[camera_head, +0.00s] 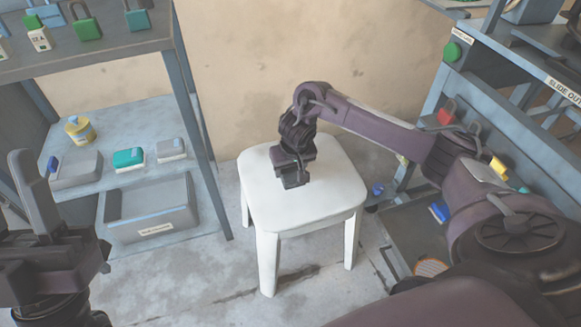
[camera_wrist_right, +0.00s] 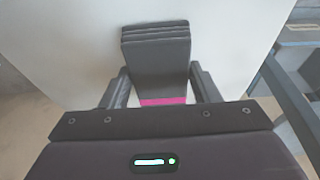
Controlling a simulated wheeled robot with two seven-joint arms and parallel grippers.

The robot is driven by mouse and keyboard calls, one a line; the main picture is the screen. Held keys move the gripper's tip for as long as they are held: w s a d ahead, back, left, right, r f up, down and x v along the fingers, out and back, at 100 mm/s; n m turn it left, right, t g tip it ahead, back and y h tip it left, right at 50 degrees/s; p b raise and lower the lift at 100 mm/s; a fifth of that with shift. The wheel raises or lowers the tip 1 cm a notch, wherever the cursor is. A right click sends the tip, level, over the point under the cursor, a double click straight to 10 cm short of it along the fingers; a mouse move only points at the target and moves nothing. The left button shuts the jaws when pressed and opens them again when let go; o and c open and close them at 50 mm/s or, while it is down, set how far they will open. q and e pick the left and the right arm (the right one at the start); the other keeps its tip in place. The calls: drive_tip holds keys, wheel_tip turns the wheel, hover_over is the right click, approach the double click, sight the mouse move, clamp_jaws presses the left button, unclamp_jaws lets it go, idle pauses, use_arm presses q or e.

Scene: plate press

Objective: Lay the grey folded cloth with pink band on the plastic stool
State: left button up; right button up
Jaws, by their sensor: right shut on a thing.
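The white plastic stool (camera_head: 325,198) stands upright on the floor in the middle of the head view, with its seat bare around my right gripper (camera_head: 293,178). In the right wrist view, the grey folded cloth (camera_wrist_right: 155,52) with its pink band (camera_wrist_right: 163,101) sits between the fingers of my right gripper (camera_wrist_right: 160,82), which is shut on it. The white seat fills the view behind the cloth; I cannot tell whether the cloth touches it. In the head view the cloth cannot be told apart from the dark gripper. My left gripper (camera_head: 40,220) is at the lower left, its jaws unclear.
A shelf rack at left holds a grey bin (camera_head: 150,210), a yellow can (camera_head: 80,130), a teal-topped block (camera_head: 129,158) and several padlocks above. A blue-grey rack with a green button (camera_head: 452,53) stands at right. Bare floor lies in front of the stool.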

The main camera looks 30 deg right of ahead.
drive_tip(key=o, duration=1)
